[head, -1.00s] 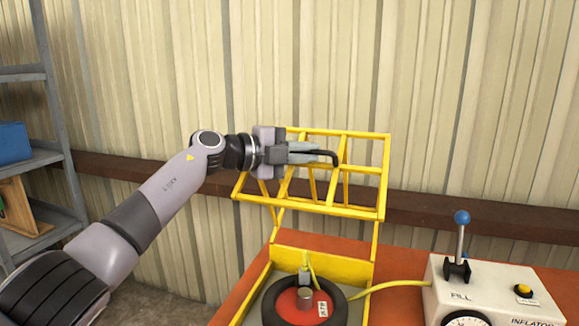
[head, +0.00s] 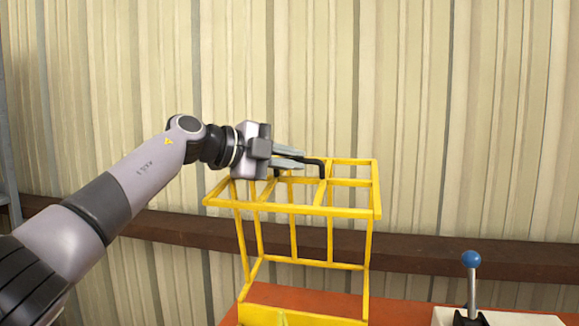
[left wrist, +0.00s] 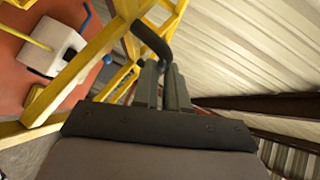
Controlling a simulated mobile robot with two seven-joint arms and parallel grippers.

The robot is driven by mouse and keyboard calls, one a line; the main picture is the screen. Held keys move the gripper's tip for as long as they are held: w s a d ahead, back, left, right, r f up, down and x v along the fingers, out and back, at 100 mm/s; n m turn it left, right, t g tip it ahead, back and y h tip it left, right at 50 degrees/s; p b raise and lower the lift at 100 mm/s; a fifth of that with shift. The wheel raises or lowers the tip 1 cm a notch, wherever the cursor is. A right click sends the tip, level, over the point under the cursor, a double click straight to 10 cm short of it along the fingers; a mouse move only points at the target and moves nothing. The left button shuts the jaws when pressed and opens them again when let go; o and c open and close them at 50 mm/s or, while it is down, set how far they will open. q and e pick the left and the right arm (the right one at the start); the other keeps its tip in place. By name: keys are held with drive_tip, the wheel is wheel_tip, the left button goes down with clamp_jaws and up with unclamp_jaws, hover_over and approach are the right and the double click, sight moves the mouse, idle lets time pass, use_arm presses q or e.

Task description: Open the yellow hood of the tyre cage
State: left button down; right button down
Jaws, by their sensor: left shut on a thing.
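The yellow hood (head: 290,208), a frame of bars, stands raised above the cage's yellow base (head: 335,300) at the bottom of the head view. My left gripper (head: 302,159) is shut on the hood's black handle (head: 318,162), at the top of the bars. In the left wrist view the gripper fingers (left wrist: 163,80) close on the same handle (left wrist: 152,38), beside yellow bars (left wrist: 75,70). The fingers partly hide the handle. The tyre is below the head view's lower edge. My right gripper is not in view.
An orange-red bench top (head: 395,302) carries the cage. At its right a pale inflator box (head: 530,318) has a blue-knobbed lever (head: 471,260). A brown rail (head: 430,257) crosses the corrugated wall (head: 450,120) behind. A grey shelf post (head: 9,170) is at far left.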

sight(255, 194)
use_arm(q)
drive_tip(key=shift+r, duration=0.4)
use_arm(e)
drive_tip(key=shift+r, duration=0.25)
